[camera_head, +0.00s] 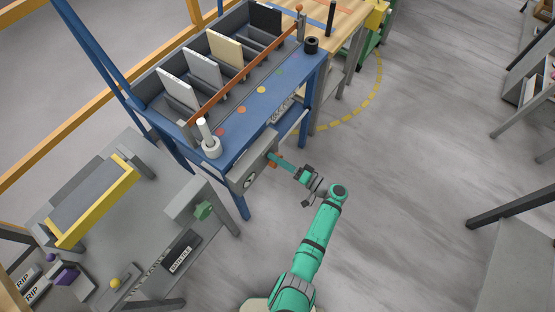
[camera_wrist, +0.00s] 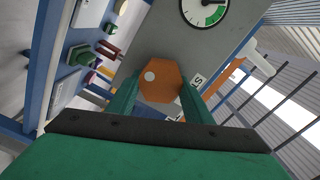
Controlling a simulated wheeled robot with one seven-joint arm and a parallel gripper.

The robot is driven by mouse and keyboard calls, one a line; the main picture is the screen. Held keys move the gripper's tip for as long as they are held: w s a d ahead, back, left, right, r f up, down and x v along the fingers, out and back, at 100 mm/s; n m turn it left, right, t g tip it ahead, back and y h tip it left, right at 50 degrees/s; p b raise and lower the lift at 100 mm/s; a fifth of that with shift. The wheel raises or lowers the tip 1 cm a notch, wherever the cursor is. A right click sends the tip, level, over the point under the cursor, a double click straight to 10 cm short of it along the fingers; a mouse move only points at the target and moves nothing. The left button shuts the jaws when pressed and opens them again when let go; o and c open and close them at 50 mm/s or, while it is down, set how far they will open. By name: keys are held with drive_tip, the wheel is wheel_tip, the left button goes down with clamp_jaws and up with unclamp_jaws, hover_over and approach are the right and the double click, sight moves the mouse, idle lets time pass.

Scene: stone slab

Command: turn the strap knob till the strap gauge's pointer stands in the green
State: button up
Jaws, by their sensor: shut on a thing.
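The strap knob is an orange hexagonal knob with a pale dot (camera_wrist: 160,82) on a grey panel in the wrist view. It shows small and partly covered in the head view (camera_head: 276,161). My gripper (camera_head: 274,158) has its two green fingers on opposite sides of the knob and is shut on it. The strap gauge (camera_wrist: 206,10) is a round white dial with a green band at its lower right, cut off by the top edge. Its dark pointer shows only in part, and I cannot tell whether it stands in the green. In the head view the gauge (camera_head: 249,181) is tiny.
A blue bench (camera_head: 225,145) with grey slots and upright panels stands behind the knob panel. A grey station with a green knob (camera_head: 204,210) and a yellow-framed bed (camera_head: 95,205) is at the left.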

drive_tip(key=shift+w+d+m, duration=0.1)
drive_tip(key=shift+w+m, duration=0.05)
drive_tip(key=shift+m, duration=0.75)
drive_tip(key=m, duration=0.3)
drive_tip(key=shift+d+f+m, duration=0.1)
drive_tip(key=shift+f+m, duration=0.05)
drive_tip(key=shift+m, duration=0.25)
drive_tip(key=m, duration=0.4)
drive_tip(key=shift+s+f+m, duration=0.15)
drive_tip(key=shift+s+m, duration=0.05)
drive_tip(key=shift+m, duration=0.1)
drive_tip(key=o, duration=1)
drive_tip(key=shift+o, duration=0.2)
drive_tip(key=v, duration=1)
drive_tip(key=shift+s+d, duration=0.2)
